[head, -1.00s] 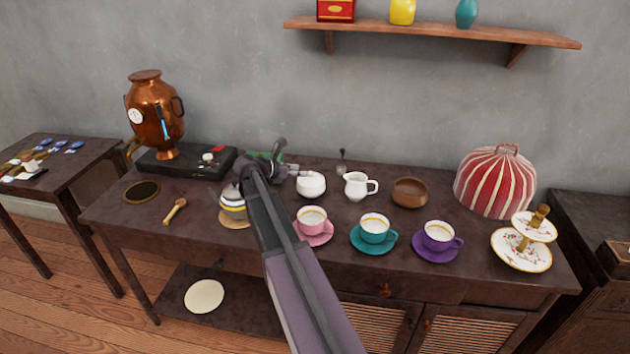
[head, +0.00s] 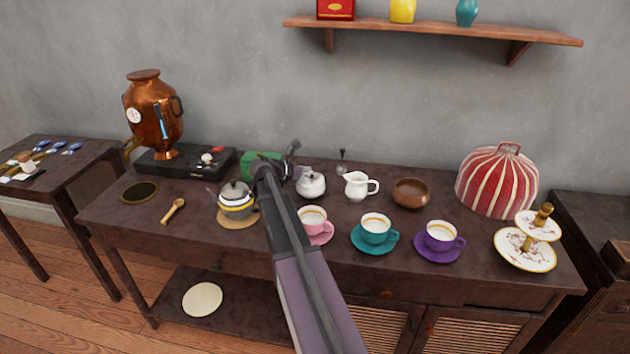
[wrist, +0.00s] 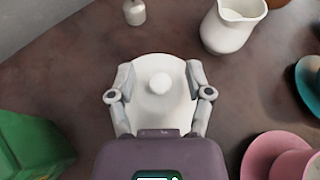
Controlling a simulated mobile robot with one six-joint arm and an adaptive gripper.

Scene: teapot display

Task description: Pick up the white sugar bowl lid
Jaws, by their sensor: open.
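The white sugar bowl (head: 311,188) stands on the dark table behind the pink cup, with its round-knobbed lid (head: 311,177) on top. In the wrist view the lid (wrist: 160,104) lies in the middle, seen from above, with its pale round knob between the fingers. My gripper (wrist: 159,80) is open and empty, one finger on each side of the lid. In the head view my gripper (head: 291,160) is just left of and behind the bowl, partly hidden by my arm. Whether the fingers touch the lid I cannot tell.
A white jug (head: 356,186) stands close to the bowl's right. A green box (head: 262,165) is to its left, and the pink cup (head: 312,219) and saucer are in front. A grey teapot (head: 236,199) stands farther left. A wooden bowl (head: 410,193) is beyond the jug.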

